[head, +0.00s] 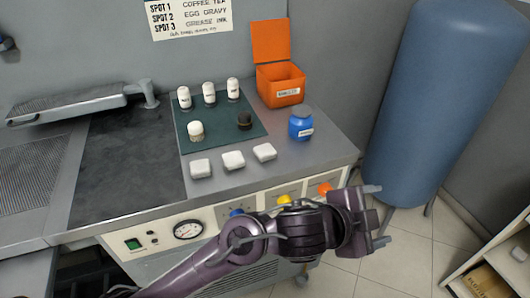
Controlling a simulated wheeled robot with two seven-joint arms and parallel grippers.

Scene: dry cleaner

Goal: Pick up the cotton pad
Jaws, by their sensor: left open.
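Three white square cotton pads lie in a row along the front of the grey counter: a left one (200,168), a middle one (233,160) and a right one (264,152). My left gripper (379,215) is open and empty. It is past the counter's front right corner, to the right of and nearer than the pads, with its fingers pointing right over the floor. My right gripper is not in view.
Behind the pads, a dark green mat (222,138) carries three white bottles (209,93), a white-topped item (196,131) and a dark one (244,121). A blue jar (301,126) and open orange bin (281,86) stand right. A blue tank (440,100) stands beyond.

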